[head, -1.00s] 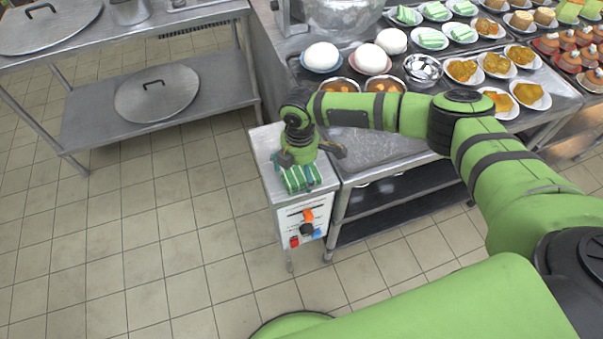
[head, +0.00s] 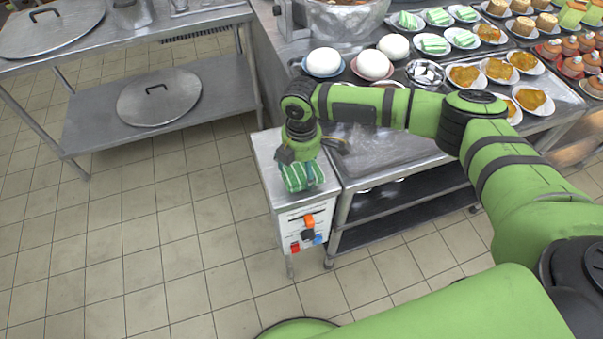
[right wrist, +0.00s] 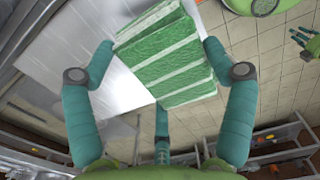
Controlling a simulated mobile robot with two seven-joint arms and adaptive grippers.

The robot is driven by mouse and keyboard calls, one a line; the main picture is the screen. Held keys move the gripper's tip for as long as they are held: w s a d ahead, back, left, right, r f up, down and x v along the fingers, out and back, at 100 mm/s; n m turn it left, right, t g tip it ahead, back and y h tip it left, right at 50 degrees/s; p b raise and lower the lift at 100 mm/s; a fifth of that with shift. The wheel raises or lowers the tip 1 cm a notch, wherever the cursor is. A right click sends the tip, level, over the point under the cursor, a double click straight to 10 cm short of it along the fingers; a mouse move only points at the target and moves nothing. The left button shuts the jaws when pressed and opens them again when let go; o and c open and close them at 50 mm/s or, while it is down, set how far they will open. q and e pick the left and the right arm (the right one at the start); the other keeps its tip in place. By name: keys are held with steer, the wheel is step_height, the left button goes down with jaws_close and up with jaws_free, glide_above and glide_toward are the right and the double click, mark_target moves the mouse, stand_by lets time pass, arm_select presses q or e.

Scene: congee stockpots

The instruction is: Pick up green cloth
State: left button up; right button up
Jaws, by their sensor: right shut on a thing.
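The green cloth (head: 303,176) is a folded bundle with pale stripes. It is over the front of the small steel cabinet's top. My right gripper (head: 303,160) points down at it from above. In the right wrist view, the green cloth (right wrist: 170,65) sits between the teal fingers of my right gripper (right wrist: 160,62), which is shut on it. Whether the cloth's underside touches the cabinet top is hard to tell. My left gripper (right wrist: 304,43) shows small at the right wrist view's right edge, and its finger state is unclear.
The steel cabinet (head: 262,158) has knobs on its front. A steel counter (head: 375,150) adjoins it at right, with white domes (head: 323,62), bowls and plated food behind. A steel table (head: 90,118) with a lid (head: 158,97) stands at left. Open tiled floor (head: 130,240) lies between.

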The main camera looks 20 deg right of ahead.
steer(key=s+d+r+b, duration=0.1)
steer(key=s+d+r, duration=0.4)
steer(key=d+r, duration=0.3)
steer(key=shift+s+d+b, duration=0.3)
steer(key=shift+d+b, duration=0.1)
steer(key=shift+d, duration=0.75)
steer(key=shift+o, duration=0.6)
steer(key=shift+w, duration=0.1)
